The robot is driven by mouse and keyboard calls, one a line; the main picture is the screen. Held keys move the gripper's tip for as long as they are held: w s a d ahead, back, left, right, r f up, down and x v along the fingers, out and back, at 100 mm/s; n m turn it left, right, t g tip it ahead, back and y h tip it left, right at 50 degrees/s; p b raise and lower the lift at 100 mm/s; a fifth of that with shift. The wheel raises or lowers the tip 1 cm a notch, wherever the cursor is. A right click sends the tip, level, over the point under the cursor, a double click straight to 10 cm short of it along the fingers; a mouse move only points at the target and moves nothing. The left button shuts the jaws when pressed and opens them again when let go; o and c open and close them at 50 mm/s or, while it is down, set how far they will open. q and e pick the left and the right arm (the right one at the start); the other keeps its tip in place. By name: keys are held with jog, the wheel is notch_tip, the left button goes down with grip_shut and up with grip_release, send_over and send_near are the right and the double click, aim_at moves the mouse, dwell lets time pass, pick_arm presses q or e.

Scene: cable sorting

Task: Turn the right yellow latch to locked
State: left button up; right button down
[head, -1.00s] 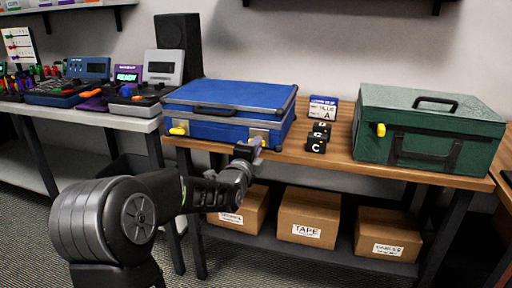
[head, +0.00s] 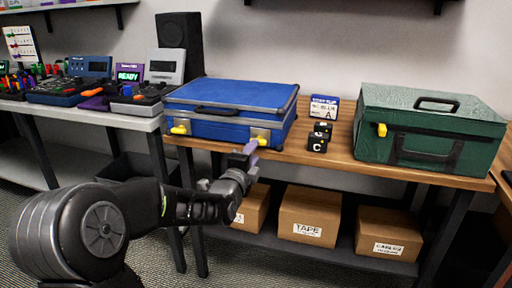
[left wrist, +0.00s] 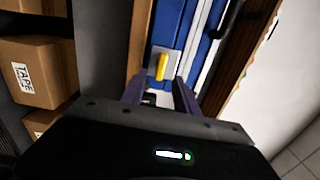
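The blue case (head: 225,110) lies shut on the wooden table. Its right yellow latch (head: 262,141) sits on a metal plate at the front right and points roughly sideways along the case front. The left yellow latch (head: 179,129) is at the front left. My left gripper (head: 247,151) is just in front of the right latch. In the left wrist view, the purple fingers of the left gripper (left wrist: 158,92) stand apart with nothing between them, and the right latch (left wrist: 160,66) shows beyond their tips, roughly in line with the gap. My right gripper is out of view.
A green case (head: 428,130) stands at the table's right. Small black blocks (head: 318,140) and a labelled box (head: 324,108) lie between the cases. Cardboard boxes (head: 309,215) are on the shelf below. The wooden table (head: 345,158) has bare room between the cases.

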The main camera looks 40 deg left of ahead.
pick_arm(q)
jog(key=v, duration=0.3)
jog(key=shift+s, duration=0.15)
dwell(0.5)
